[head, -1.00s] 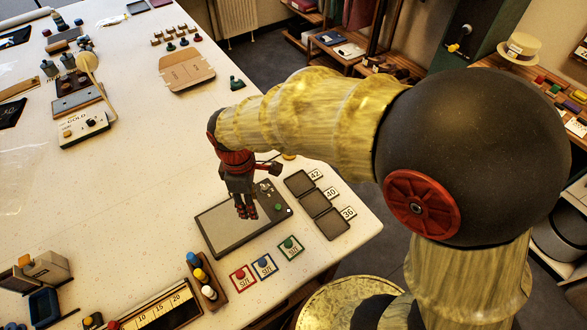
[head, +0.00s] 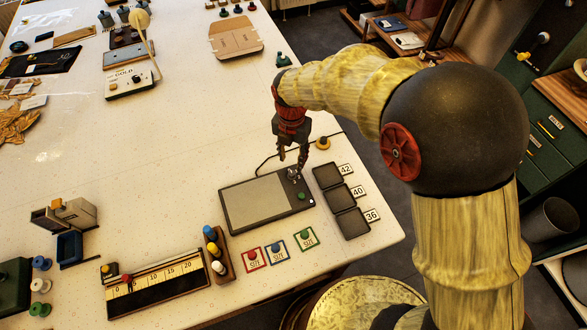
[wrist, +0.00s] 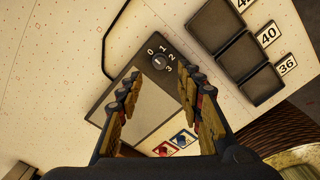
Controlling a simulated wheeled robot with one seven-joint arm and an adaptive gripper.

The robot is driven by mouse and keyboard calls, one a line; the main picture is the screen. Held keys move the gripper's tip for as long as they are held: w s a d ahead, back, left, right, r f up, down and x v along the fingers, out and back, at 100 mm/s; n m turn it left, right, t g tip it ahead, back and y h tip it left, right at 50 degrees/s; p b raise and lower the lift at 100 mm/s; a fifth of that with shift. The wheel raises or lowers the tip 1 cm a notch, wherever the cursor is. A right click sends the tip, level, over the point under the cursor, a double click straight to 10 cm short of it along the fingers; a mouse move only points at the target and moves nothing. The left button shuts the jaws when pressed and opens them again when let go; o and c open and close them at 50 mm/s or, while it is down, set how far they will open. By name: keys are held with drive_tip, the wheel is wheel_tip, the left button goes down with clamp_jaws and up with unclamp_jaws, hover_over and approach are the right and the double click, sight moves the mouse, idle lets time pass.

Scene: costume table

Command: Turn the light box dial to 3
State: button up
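The light box (head: 250,205) is a flat dark slab with a grey panel, lying on the table; its panel also shows in the wrist view (wrist: 152,108). The black dial (wrist: 159,61) sits at its far right corner, with 0, 1, 2 and 3 printed around it. A pale mark shows on the dial, but I cannot tell for certain which number it points at. My gripper (head: 292,159) is over the dial corner, pointing down. Its fingers are apart with nothing between them, and the dial shows just beyond the fingertips in the wrist view (wrist: 158,78).
A green button (head: 301,196) is on the light box near the dial. Three dark trays (head: 340,200) labelled 42, 40 and 36 lie to its right. Cards with coloured knobs (head: 279,247) lie in front. A yellow-topped knob (head: 323,143) stands behind.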

sight(292, 173)
wheel_tip(292, 173, down, 7)
drive_tip(key=shift+f+b, duration=0.15)
drive_tip(key=shift+b, duration=0.25)
drive_tip(key=shift+c, duration=0.4)
drive_tip(key=c, duration=0.7)
clamp_jaws()
